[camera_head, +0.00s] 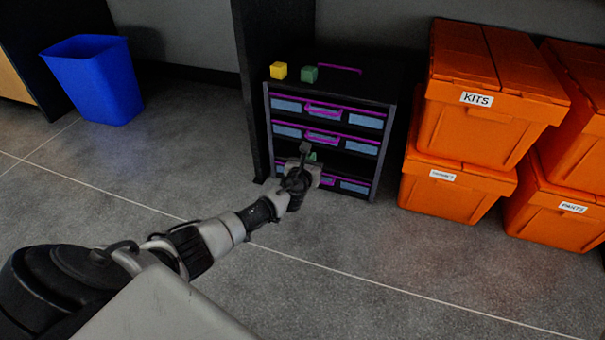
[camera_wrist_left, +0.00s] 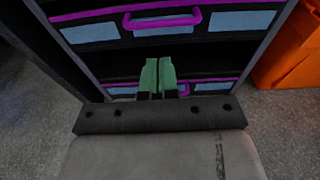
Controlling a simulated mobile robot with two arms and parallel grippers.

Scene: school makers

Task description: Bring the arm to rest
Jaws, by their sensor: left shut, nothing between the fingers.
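My left arm reaches from the lower left to the front of a black drawer cabinet (camera_head: 376,95). My left gripper (camera_head: 311,157) is in front of the cabinet's lower part, near a dark open gap above the bottom drawer. In the left wrist view its green fingers (camera_wrist_left: 158,77) are together, with nothing between them. The bottom drawer (camera_wrist_left: 206,89) is partly hidden behind the gripper. A drawer with a purple handle (camera_wrist_left: 162,18) is above it. I cannot tell whether the fingers touch the cabinet. My right gripper is not in view.
A yellow cube (camera_head: 278,70) and a green cube (camera_head: 309,74) sit on the cabinet. Orange bins, one labelled KITS (camera_head: 485,122), are stacked to its right. A blue bin (camera_head: 92,80) stands at the far left. The grey floor (camera_head: 370,265) in front is clear.

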